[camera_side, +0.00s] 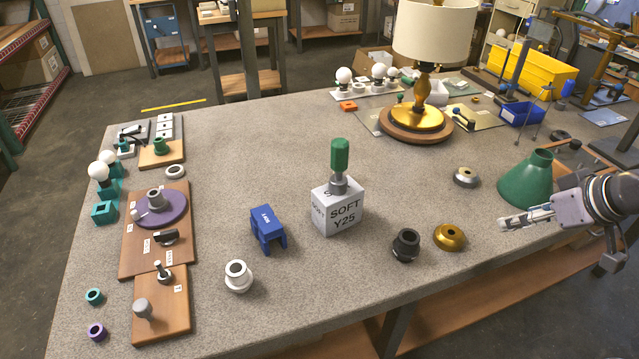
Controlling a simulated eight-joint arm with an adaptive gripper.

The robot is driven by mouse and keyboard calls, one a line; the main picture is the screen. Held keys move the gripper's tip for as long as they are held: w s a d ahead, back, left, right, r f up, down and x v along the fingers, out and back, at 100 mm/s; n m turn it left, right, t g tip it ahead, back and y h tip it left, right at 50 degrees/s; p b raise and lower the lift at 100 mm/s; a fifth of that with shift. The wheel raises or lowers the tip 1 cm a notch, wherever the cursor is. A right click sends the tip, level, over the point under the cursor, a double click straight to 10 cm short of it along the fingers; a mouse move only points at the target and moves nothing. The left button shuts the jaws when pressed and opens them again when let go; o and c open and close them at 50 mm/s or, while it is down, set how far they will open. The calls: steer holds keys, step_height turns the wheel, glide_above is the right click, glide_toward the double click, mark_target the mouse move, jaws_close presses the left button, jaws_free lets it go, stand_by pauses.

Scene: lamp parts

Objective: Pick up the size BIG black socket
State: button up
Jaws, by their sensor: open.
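A black socket (406,244) stands upright on the grey table near its front edge, right of centre. It is a short round piece with a wide lower part and an open top; no size mark on it is readable. My gripper (508,222) is at the right, above the table's front right part, pointing left. Its jaws are open and empty, apart from the socket and well to its right. A gold cup-shaped part (450,238) stands between my gripper and the black socket.
A green shade (527,180) stands just behind my gripper. A silver part (466,177) lies behind the gold one. A white block (337,212) with a green-handled tool, a blue block (268,229) and a white socket (238,276) stand left of the black socket.

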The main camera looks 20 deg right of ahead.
steer(key=shift+o, duration=1.2)
steer(key=m+g, duration=0.7)
steer(key=m, duration=1)
glide_above(408, 240)
steer(key=s, duration=0.2)
step_height(408, 240, down, 3)
steer(key=shift+w+a+f, duration=0.15)
steer(key=shift+f, duration=1.5)
steer(key=shift+w+a+f, duration=0.15)
steer(key=shift+a+f, duration=0.05)
steer(key=shift+f, duration=1.5)
steer(key=shift+w+a+f, duration=0.15)
steer(key=shift+f, duration=1.5)
